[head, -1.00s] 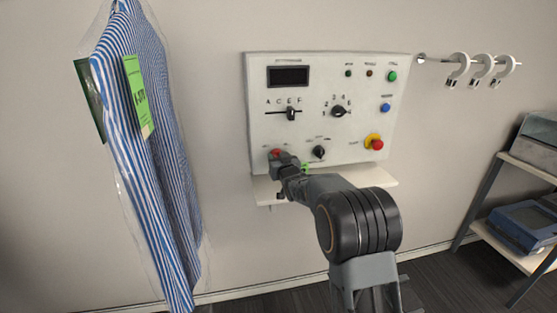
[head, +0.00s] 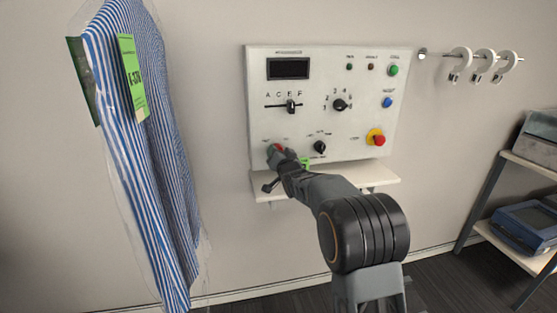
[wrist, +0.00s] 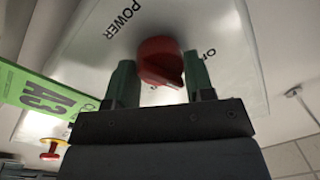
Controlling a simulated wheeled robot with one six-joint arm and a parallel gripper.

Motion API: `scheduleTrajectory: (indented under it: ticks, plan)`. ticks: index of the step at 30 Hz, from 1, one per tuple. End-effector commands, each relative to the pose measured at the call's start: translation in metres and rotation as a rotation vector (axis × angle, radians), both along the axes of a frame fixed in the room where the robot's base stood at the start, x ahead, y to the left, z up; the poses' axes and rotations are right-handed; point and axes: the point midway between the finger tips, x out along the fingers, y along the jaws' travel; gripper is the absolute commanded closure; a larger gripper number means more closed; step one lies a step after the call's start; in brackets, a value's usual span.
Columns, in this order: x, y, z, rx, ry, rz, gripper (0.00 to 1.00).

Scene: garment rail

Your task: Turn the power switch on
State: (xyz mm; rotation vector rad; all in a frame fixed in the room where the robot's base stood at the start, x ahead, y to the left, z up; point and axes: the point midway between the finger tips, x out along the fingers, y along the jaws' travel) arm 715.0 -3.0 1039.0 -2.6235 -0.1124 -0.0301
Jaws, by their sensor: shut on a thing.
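The red power switch (wrist: 160,60) is a round knob with a ridge, under the printed word POWER on the white control panel (head: 225,0). In the head view the switch (head: 279,149) is at the panel's lower left, mostly covered by my gripper (head: 280,156). In the wrist view my gripper (wrist: 161,80) has its two green fingers on either side of the knob and is shut on it. A label beginning with O beside the knob is only partly readable, so the switch's exact setting is unclear.
The panel carries a slider (head: 291,106), two black dials (head: 339,104), a red-and-yellow stop button (head: 378,139) and a dark display (head: 288,68). A shelf (head: 375,175) juts out below. A striped shirt (head: 140,130) hangs left; hooks (head: 484,60) and a rack (head: 535,160) are right.

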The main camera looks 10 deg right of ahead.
Motion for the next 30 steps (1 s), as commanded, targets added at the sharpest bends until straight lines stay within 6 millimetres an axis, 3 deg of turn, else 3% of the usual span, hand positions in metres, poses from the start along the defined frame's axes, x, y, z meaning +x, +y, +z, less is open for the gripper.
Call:
scheduleTrajectory:
  ticks: [30]
  plan:
    - [-0.0001,0.0015,-0.0032,0.899,-0.001,0.001,0.75]
